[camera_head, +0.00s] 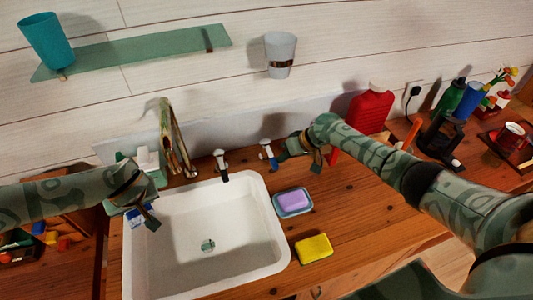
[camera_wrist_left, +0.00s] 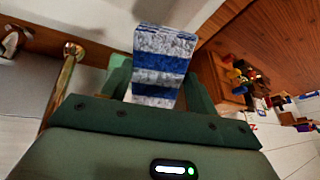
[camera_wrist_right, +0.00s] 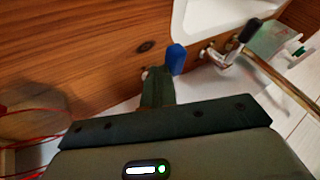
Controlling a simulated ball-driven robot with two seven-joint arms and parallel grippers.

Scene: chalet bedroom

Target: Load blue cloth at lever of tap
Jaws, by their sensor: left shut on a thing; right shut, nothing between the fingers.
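A blue-and-white striped cloth (camera_wrist_left: 160,68) is held between the fingers of my left gripper (camera_wrist_left: 158,92). In the head view the cloth (camera_head: 138,214) shows as a small blue patch by my left gripper (camera_head: 150,212), at the sink's left rim. The brass tap spout (camera_head: 177,145) stands behind the sink. A dark-tipped lever (camera_head: 221,165) is right of the spout, and a blue-tipped lever (camera_head: 267,150) is further right. My right gripper (camera_head: 297,146) is shut and empty beside the blue lever. In the right wrist view the blue tip (camera_wrist_right: 176,58) is just past the fingers; contact is unclear.
The white sink (camera_head: 270,225) is empty. A purple soap on a dish (camera_head: 292,201) and a yellow sponge (camera_head: 313,248) lie right of it. A red bottle (camera_head: 370,107) stands behind my right arm. A glass shelf (camera_head: 135,55) and a cup (camera_head: 280,52) are on the wall.

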